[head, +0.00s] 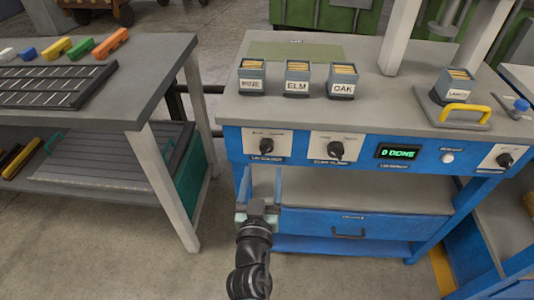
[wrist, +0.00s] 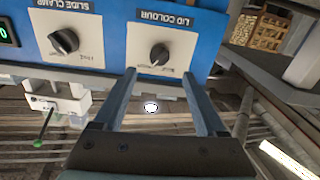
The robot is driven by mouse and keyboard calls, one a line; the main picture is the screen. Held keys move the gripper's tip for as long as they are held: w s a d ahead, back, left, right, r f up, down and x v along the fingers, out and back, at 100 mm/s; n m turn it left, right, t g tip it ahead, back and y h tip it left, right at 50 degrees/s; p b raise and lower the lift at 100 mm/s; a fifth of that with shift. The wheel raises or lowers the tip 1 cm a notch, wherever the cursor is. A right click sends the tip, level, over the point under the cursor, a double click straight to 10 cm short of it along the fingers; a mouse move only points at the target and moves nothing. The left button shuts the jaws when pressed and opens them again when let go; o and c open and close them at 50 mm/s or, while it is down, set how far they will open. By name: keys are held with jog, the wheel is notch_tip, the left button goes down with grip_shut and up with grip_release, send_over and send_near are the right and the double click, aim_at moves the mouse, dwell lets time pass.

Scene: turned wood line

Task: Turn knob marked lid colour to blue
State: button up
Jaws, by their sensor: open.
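The lid colour knob (head: 267,145) is a black knob on a white plate at the left end of the blue panel front. In the wrist view, where the lettering is upside down, the knob (wrist: 160,55) sits on its white plate just beyond my fingertips. Its setting is too small to read surely. My gripper (head: 262,182) is open and empty, below and in front of the panel. In the wrist view its two fingers (wrist: 158,75) stand apart, roughly in line with the knob on either side, without visible contact.
A similar slide clamp knob (head: 336,151) also shows in the wrist view (wrist: 64,41). Right of it are a lit display (head: 398,152) reading "DONE", a white button (head: 447,157) and another knob (head: 504,160). Labelled boxes (head: 297,80) stand on the bench top. A grey table (head: 150,90) is at left.

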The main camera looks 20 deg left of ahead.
aim_at(266, 152)
jog(key=b+x, duration=0.2)
jog(key=x, duration=0.6)
grip_shut()
